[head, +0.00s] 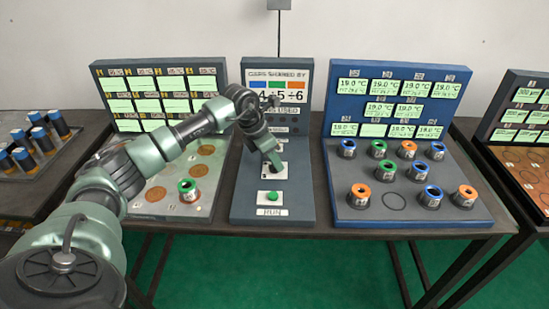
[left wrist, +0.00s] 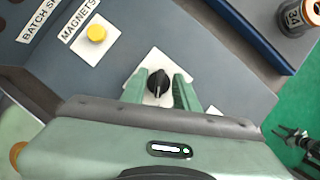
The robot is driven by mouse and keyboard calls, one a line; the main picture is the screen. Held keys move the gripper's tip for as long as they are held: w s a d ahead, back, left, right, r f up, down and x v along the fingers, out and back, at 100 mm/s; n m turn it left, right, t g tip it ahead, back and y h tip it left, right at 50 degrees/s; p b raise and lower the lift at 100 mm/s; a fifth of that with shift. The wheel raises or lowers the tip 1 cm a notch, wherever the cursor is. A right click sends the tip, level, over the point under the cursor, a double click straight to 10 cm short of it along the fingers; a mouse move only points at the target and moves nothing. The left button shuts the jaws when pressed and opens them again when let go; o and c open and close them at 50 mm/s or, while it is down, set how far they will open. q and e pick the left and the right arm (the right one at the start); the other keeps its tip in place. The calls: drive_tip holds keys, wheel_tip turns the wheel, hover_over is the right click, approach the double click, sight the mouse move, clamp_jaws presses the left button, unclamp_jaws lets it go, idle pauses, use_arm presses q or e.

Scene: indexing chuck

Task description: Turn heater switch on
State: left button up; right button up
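A black rotary knob (left wrist: 158,83) on a white plate (left wrist: 133,92) sits on the dark grey middle panel; no label naming it as the heater switch is readable. Its pale pointer line runs toward my gripper's body in the left wrist view. My left gripper (left wrist: 160,92) is at the knob, with one green finger on each side and a visible gap to it, so it is open. In the head view my left gripper (head: 275,163) covers the knob on the middle panel (head: 240,195). A dark jointed part (left wrist: 297,140), perhaps my right gripper, shows low over the floor.
A yellow button (left wrist: 96,32) labelled MAGNETS is near the knob. A green button (head: 272,197) is at the panel's front. A blue board (head: 335,190) with several ringed cylinders stands on the right; a grey board (head: 205,212) stands on the left, under my arm.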

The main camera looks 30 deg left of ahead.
drive_tip(key=shift+d, duration=0.25)
use_arm(q)
clamp_jaws()
use_arm(e)
drive_tip(key=shift+s+d, duration=0.1)
drive_tip(key=shift+f, duration=0.15)
use_arm(q)
drive_tip(key=shift+w+m+h+b, duration=0.1)
drive_tip(key=shift+m+h+b, duration=0.2)
drive_tip(key=shift+m+b, duration=0.55)
drive_tip(key=m+g+b, duration=0.1)
drive_tip(key=m, duration=0.1)
drive_tip(key=shift+m+h, duration=0.35)
drive_tip(key=shift+h, duration=0.05)
drive_tip(key=m+g+b, duration=0.1)
drive_tip(key=m, duration=0.3)
drive_tip(key=shift+w+h+b, duration=0.1)
drive_tip(key=shift+h+b, duration=0.3)
drive_tip(key=shift+m+g+b, duration=0.45)
drive_tip(key=shift+m+g, duration=0.35)
drive_tip(key=shift+m, duration=0.9)
use_arm(e)
drive_tip(key=shift+f, duration=2.55)
